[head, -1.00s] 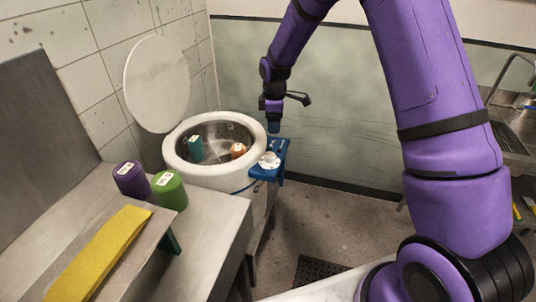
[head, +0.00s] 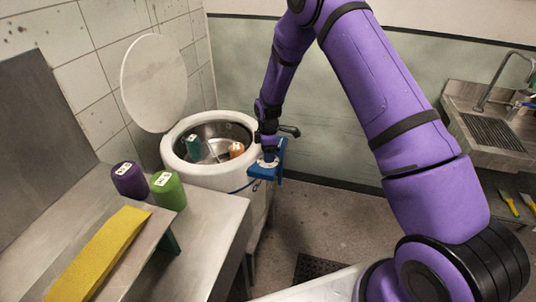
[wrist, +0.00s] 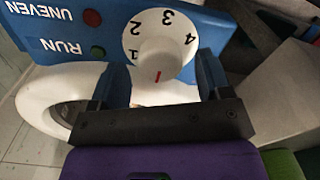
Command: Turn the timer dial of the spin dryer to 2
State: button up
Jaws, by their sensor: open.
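The spin dryer (head: 230,187) is a white round tub with its lid (head: 153,83) raised. Its blue control panel (head: 264,172) is on the right side. The white timer dial (wrist: 160,42) carries black numerals 1 to 4 and a red mark near its lower middle, below the numerals in the wrist view. My gripper (wrist: 163,76) is open, with one dark blue finger on each side of the dial's lower part; I cannot tell whether they touch it. In the head view my gripper (head: 269,151) is over the panel and hides most of the dial.
Teal (head: 192,150) and orange (head: 236,149) items lie in the drum. The panel has red and green lights. A sink (head: 490,130) stands right.

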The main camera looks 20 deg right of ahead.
jog(key=shift+f, duration=0.8)
jog(key=shift+c, duration=0.2)
jog(key=c, duration=0.9)
jog(key=shift+o, duration=0.2)
